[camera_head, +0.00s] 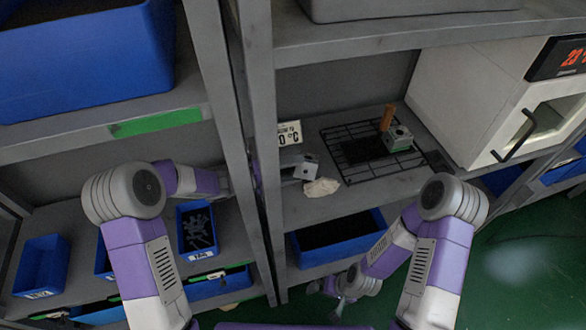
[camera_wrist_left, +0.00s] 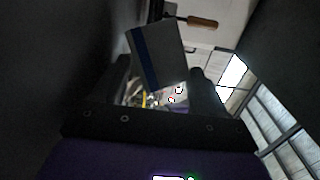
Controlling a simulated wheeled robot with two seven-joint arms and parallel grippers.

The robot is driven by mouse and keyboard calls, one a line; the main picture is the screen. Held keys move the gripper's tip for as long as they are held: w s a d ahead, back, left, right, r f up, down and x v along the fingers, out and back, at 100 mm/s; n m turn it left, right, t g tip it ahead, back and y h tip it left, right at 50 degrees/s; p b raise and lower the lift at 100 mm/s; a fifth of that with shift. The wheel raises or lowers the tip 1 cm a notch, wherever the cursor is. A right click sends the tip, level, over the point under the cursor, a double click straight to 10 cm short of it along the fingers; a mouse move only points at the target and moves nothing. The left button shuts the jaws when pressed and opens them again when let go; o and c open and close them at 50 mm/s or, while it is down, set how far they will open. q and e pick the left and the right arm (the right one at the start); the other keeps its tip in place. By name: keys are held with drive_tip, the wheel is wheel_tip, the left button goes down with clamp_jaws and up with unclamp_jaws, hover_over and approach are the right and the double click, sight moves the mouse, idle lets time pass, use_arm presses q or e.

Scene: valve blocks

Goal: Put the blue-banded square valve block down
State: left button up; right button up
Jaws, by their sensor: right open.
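The blue-banded square valve block (camera_wrist_left: 160,55) is a grey block with a blue stripe, tilted between the two fingers of my left gripper (camera_wrist_left: 162,82) in the left wrist view. In the head view, the left gripper (camera_head: 290,172) reaches past the shelf post and is shut on the grey block (camera_head: 306,168), at the left of the middle shelf. The block's underside is hidden, so I cannot tell whether it touches the shelf. My right gripper (camera_head: 341,304) is low, in front of the shelf, open and empty.
A black wire rack (camera_head: 350,135) stands right of the held block, with another block (camera_head: 397,138) and an upright wooden handle (camera_head: 387,118). A pale cloth (camera_head: 322,187) lies at the shelf's front, a sign (camera_head: 289,133) behind. A white oven (camera_head: 480,100) stands right.

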use_arm(q)
drive_tip(key=shift+r, duration=0.1)
drive_tip(key=p+v, duration=0.2)
drive_tip(key=v, duration=1)
